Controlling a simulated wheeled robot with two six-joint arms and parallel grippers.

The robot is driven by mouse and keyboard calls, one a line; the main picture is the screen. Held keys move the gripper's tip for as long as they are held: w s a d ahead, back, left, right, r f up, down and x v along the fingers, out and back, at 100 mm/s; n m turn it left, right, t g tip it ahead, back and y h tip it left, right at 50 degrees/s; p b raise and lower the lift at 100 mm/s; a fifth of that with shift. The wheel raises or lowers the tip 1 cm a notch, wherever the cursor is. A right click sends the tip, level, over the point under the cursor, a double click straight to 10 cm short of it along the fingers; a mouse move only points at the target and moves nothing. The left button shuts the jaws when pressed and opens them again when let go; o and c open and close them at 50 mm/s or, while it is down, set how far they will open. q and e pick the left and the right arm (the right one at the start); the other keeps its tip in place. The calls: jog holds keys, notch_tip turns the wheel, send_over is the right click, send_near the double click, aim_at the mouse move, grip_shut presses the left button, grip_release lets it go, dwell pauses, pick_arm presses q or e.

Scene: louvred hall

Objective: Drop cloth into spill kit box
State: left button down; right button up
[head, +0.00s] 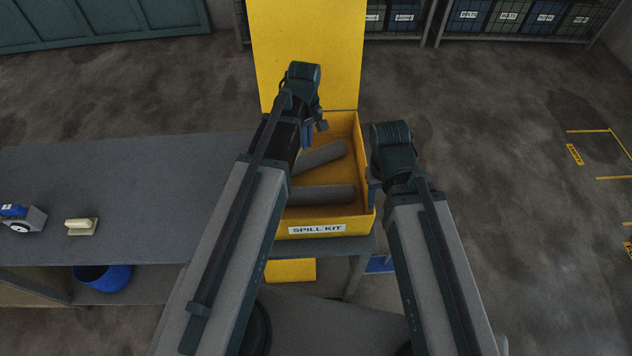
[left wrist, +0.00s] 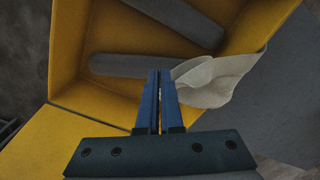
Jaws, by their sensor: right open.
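The spill kit box (head: 330,229) is an open yellow box on the table, with its lid raised at the back. The pale, crumpled cloth (left wrist: 222,78) shows in the left wrist view at the fingertips, overlapping the box's rim on the table side. My left gripper (left wrist: 160,72) has its blue fingers nearly together, with the cloth's edge at their tips. In the head view my left gripper (head: 307,136) points down over the box's left part, and my arm hides the cloth. My right gripper (head: 374,192) is by the box's right wall, its jaws mostly hidden; it is open.
Two grey rolls (head: 318,194) lie inside the box. The grey table (head: 120,180) is mostly clear left of it, with a pale-handled block (head: 81,226) and a blue-and-grey device (head: 22,217). A blue bucket (head: 103,278) stands underneath. Shelved crates (head: 508,15) stand behind.

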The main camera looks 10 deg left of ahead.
notch_tip(320, 180, down, 2)
jog(key=shift+f+b, duration=0.25)
jog(key=shift+b, duration=0.55)
pick_arm(q)
notch_tip(320, 180, down, 2)
jog(key=shift+f, duration=0.25)
pick_arm(e)
jog(key=shift+r, duration=0.1)
pick_arm(q)
grip_release()
jog(key=shift+r, duration=0.15)
notch_tip(320, 180, up, 5)
jog(key=p, duration=0.5)
jog(key=shift+r+p, duration=0.15)
jog(key=shift+p, duration=0.15)
pick_arm(e)
notch_tip(320, 180, up, 6)
jog(key=shift+f, duration=0.25)
pick_arm(q)
jog(key=shift+r, duration=0.1)
pick_arm(e)
jog(key=shift+r, duration=0.1)
